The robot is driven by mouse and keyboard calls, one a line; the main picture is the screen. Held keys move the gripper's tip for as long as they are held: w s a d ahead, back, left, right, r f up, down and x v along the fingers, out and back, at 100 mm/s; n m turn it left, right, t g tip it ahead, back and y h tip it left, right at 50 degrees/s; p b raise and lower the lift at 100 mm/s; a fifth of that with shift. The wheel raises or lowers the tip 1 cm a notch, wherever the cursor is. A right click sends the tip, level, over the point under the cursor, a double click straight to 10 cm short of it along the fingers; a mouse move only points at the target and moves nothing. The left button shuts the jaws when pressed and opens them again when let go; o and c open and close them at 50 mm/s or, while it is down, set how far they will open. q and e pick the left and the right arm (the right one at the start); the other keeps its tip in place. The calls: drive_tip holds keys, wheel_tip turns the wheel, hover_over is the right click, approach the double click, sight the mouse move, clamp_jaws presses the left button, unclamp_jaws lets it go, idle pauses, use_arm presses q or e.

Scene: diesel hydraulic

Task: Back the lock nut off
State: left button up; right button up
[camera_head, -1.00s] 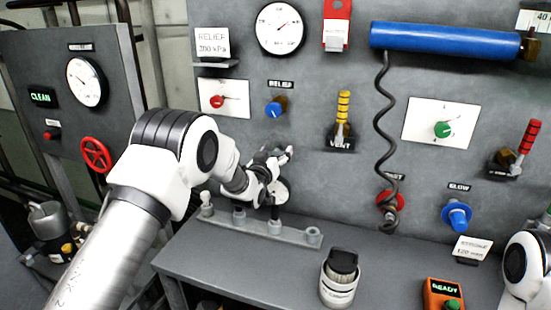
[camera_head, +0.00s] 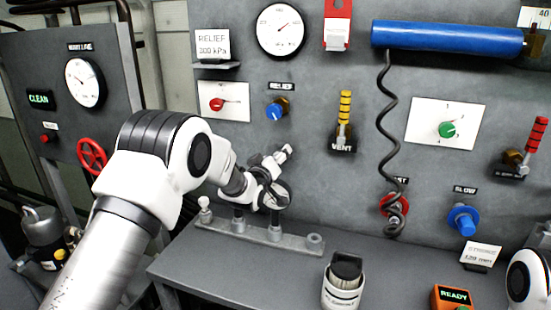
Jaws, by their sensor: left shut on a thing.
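The relief valve has a blue knob (camera_head: 275,110) with a brass-coloured body beside it, on the grey panel under the RELIEF label. I cannot make out the lock nut there as a separate part. My left gripper (camera_head: 284,156) is below and close to the relief knob, apart from it, above a tool rack (camera_head: 250,238). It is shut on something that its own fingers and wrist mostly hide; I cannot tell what. Dark stems stand in the rack just under it. Of my right arm only a white part shows at the lower right; its gripper is out of view.
A pressure gauge (camera_head: 281,29) is above the relief valve. A red knob (camera_head: 216,104) sits to its left and a yellow vent lever (camera_head: 344,110) to its right. A dark coiled hose (camera_head: 385,120) hangs further right.

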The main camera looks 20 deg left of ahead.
use_arm(q)
drive_tip(key=o, duration=1.2)
drive_tip(key=shift+w, duration=0.1)
drive_tip(key=shift+c, duration=0.2)
drive_tip(key=s, duration=1.2)
drive_tip(key=shift+a, duration=0.2)
drive_tip(key=shift+c, duration=0.4)
